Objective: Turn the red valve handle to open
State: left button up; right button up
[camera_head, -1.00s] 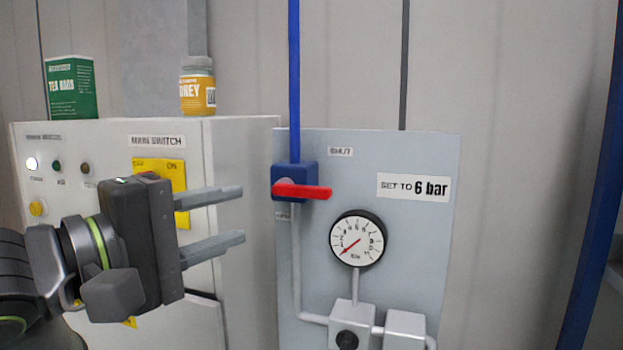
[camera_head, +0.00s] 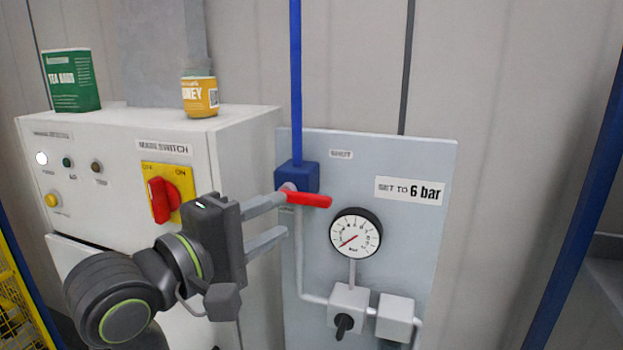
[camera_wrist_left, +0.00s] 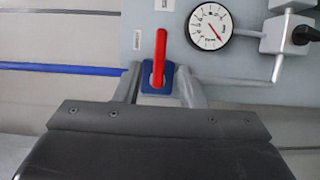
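The red valve handle (camera_head: 308,199) sits on a blue valve body (camera_head: 297,177) below a blue pipe, on a grey panel. It points sideways to the right, towards the "SHUT" side. In the left wrist view the handle (camera_wrist_left: 159,58) stands upright in the picture, over the blue valve body (camera_wrist_left: 151,84). My left gripper (camera_head: 284,217) is open, with its two fingertips just left of the handle. In the wrist view the fingers (camera_wrist_left: 158,85) lie on either side of the valve; whether they touch it I cannot tell. My right gripper is not in view.
A pressure gauge (camera_head: 355,232) and grey fittings (camera_head: 348,309) are right of and below the valve. A white cabinet (camera_head: 245,150) with a red main switch (camera_head: 163,199) stands left. A green box (camera_head: 71,80) and a honey jar (camera_head: 199,95) sit on top.

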aim_at(307, 202)
pick_arm(q)
jog(key=x, duration=0.8)
jog(key=shift+w+d, duration=0.15)
jog(key=shift+d, duration=0.05)
jog(key=shift+c, duration=0.2)
grip_shut()
